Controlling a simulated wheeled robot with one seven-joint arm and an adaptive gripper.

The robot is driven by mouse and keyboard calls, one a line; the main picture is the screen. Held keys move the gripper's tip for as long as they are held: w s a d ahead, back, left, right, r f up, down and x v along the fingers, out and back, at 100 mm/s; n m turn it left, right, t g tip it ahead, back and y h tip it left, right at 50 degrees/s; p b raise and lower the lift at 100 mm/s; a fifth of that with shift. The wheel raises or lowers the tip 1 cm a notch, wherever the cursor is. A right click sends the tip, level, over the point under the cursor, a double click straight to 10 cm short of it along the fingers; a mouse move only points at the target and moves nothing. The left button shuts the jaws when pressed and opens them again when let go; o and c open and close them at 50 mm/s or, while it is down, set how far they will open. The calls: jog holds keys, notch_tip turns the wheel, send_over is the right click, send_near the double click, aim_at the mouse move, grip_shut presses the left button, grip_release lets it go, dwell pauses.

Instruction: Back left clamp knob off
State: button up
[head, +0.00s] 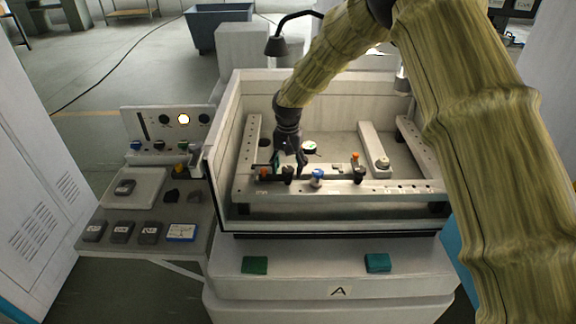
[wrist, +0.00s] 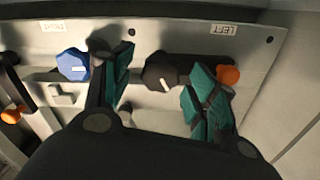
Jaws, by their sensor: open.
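My gripper (head: 288,163) is open above the near rail of the tank (head: 330,187). In the wrist view its teal-padded fingers (wrist: 160,84) are on either side of a black knob (wrist: 161,71), with gaps visible. This black knob (head: 288,174) shows below the gripper in the head view. An orange knob (wrist: 228,75) is just beyond the right finger, near a LEFT label (wrist: 223,29). A blue knob (wrist: 73,64) is left of the left finger. I cannot tell which knob is the back left clamp knob.
Another black knob (head: 360,175) and an orange one (head: 355,157) stand further right. The tank's side walls (head: 225,130) rise around the rails. A side shelf (head: 140,222) at left holds a tray and dark blocks.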

jog(key=c, duration=1)
jog(key=shift+c, duration=0.2)
jog(key=n+b, duration=0.1)
jog(key=n, duration=0.4)
jog(key=shift+n+b, duration=0.3)
jog(key=shift+n, duration=0.1)
jog(key=n, duration=0.5)
jog(key=shift+r+b, duration=0.1)
jog(key=shift+b, duration=0.2)
jog(key=o, duration=1)
jog(key=shift+o, duration=0.2)
